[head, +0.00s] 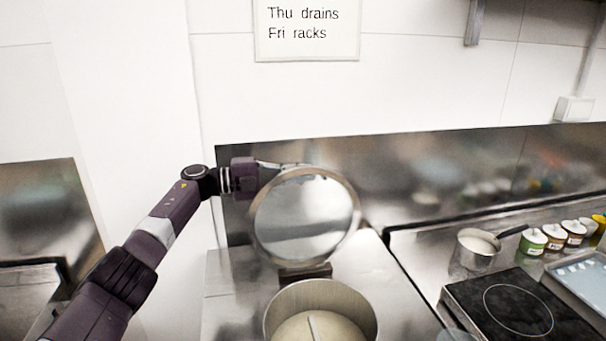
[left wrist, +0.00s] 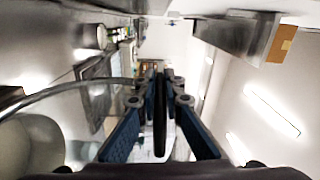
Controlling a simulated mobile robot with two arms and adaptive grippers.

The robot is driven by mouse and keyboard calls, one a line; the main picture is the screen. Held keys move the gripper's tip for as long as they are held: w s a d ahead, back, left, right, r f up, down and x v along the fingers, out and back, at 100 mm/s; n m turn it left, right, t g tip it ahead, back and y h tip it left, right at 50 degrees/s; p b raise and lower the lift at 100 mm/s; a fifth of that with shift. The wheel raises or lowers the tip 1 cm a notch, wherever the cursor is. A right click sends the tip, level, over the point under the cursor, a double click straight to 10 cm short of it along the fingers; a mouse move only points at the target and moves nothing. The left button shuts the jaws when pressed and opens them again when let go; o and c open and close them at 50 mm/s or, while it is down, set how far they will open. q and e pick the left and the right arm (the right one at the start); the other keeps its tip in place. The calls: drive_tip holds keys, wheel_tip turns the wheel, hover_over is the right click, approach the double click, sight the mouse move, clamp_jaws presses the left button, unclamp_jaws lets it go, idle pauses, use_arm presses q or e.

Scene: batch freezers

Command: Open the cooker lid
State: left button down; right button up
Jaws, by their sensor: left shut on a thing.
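The cooker lid (head: 304,217) is a round, shiny disc with a tan rim. It stands raised, close to upright, behind the open cooker pot (head: 371,309), with its inner face towards me. A dark hinge block joins it at the pot's back. My left gripper (head: 282,167) is at the lid's upper left edge, its fingertips partly hidden behind the lid. In the left wrist view its fingers (left wrist: 160,82) are closed around a dark bar, which looks like the lid handle (left wrist: 160,125). The pot holds pale contents and a light upright rod. My right gripper is not in view.
A steel counter (head: 225,285) surrounds the pot, with a steel backsplash behind. To the right stand a small saucepan (head: 477,250), a black hob (head: 515,308), several small tubs (head: 553,238) and a blue tray (head: 585,276).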

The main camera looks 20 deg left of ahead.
use_arm(q)
drive_tip(key=c, duration=2)
unclamp_jaws()
drive_tip(key=shift+c, duration=0.2)
drive_tip(key=v, duration=1.2)
